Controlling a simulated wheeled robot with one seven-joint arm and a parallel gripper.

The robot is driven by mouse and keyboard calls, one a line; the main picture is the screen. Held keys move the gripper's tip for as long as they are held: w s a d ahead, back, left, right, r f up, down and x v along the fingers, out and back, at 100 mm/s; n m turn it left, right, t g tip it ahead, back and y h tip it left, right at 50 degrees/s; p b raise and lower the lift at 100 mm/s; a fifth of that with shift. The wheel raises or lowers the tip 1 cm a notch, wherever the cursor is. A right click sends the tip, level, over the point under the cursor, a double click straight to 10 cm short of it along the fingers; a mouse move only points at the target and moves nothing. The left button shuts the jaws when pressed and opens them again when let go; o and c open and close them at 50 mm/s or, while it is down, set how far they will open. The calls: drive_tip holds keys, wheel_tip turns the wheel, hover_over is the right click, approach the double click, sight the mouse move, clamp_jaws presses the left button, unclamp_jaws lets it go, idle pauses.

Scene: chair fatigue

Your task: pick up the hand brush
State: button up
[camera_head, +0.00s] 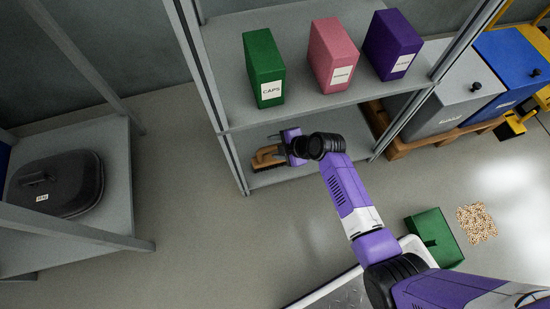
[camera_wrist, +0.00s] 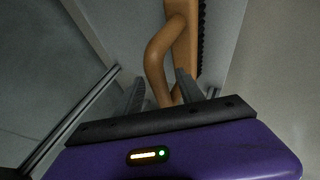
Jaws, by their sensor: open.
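The hand brush (camera_head: 267,157) has a tan wooden handle and dark bristles. It lies on the lower shelf (camera_head: 278,178) of the grey rack, near its left end. In the wrist view the brush's curved handle (camera_wrist: 158,55) reaches down between my gripper's two dark fingers. My gripper (camera_wrist: 161,92) is open, with the handle's end between the fingers and the bristles to the right. In the head view my gripper (camera_head: 283,150) meets the brush from the right. I cannot tell whether a finger touches the handle.
Above, the upper shelf (camera_head: 300,106) holds a green box (camera_head: 263,68), a pink box (camera_head: 332,55) and a purple box (camera_head: 391,45). A rack post (camera_head: 211,95) stands close left. A green open box (camera_head: 434,237) and spilled pellets (camera_head: 477,223) lie on the floor at right.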

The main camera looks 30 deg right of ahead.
clamp_jaws()
idle(1.3)
